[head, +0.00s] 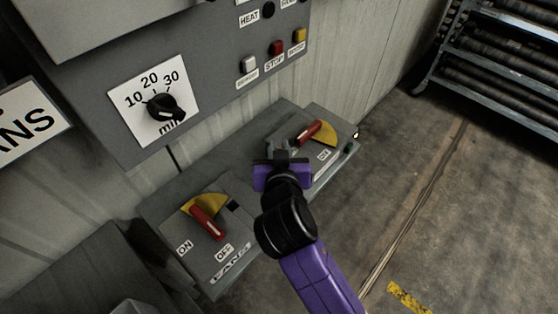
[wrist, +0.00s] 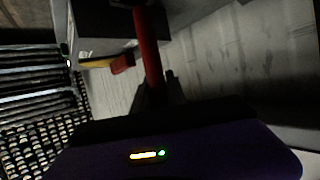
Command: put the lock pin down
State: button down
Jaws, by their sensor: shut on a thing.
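My gripper (head: 279,148) is over the grey ledge, just left of the right switch's red handle (head: 311,132). In the wrist view my gripper (wrist: 157,85) is shut on a long red rod (wrist: 148,45), which appears to be the lock pin.
The left switch (head: 207,222) has a red handle on a yellow plate, with ON, OFF and FANS labels. A grey control panel (head: 210,85) with a dial and buttons hangs above. A rack of cylinders (head: 500,60) stands back right. The floor (head: 440,190) between is clear.

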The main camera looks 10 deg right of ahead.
jog(key=shift+f, duration=2.45)
jog(key=shift+f, duration=0.15)
jog(key=c, duration=1.3)
grip_release()
jog(key=shift+c, duration=0.2)
jog(key=shift+s+r, duration=0.15)
jog(key=shift+r, duration=0.1)
jog(key=b+v, duration=0.1)
jog(key=v, duration=1)
jog(key=shift+s+r, duration=0.15)
jog(key=shift+s, duration=0.15)
jog(key=shift+a, duration=0.1)
